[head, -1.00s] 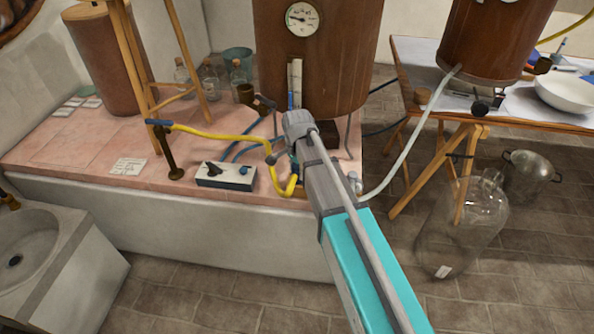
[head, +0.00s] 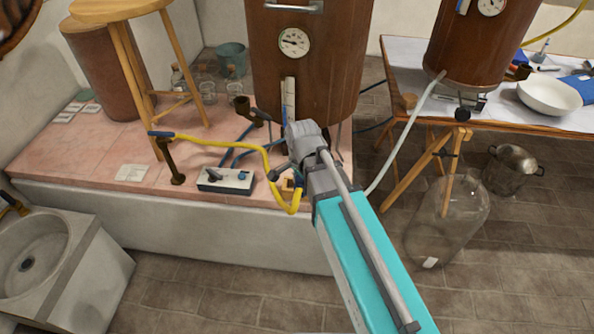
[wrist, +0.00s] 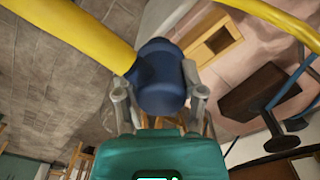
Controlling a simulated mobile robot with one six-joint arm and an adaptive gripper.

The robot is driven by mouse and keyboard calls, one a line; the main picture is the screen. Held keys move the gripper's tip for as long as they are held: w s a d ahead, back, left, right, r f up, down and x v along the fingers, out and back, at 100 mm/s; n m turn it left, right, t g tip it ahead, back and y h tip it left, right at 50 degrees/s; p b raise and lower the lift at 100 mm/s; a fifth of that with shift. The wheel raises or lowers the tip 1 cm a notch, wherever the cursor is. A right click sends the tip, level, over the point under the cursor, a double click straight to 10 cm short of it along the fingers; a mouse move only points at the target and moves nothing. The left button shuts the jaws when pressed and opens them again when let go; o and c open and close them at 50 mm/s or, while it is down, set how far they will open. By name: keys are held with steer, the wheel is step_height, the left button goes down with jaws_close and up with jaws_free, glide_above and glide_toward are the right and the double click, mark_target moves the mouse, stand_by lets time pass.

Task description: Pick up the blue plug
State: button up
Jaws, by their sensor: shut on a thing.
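The blue plug (wrist: 160,72) is the dark blue end of a thick yellow hose (wrist: 75,38). In the wrist view it sits between the two grey fingers of my gripper (wrist: 160,94), which is shut on it. In the head view the yellow hose (head: 232,144) runs from a dark stand on the pink tiled platform to my gripper, where part of the blue plug (head: 299,184) shows beside my arm. My arm hides most of the gripper there.
A small control box (head: 224,180) lies on the platform (head: 60,165) left of the plug. A brown boiler (head: 305,70) with a gauge stands behind. A wooden stool (head: 120,10) stands at left.

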mark_target(301, 189)
steer(key=shift+s+d+r+p, duration=0.2)
steer(key=shift+s+r, duration=0.1)
steer(key=shift+s, duration=0.3)
steer(key=shift+s+d+r+p, duration=0.15)
steer(key=shift+s+r, duration=0.1)
steer(key=shift+s, duration=0.35)
stand_by(0.6)
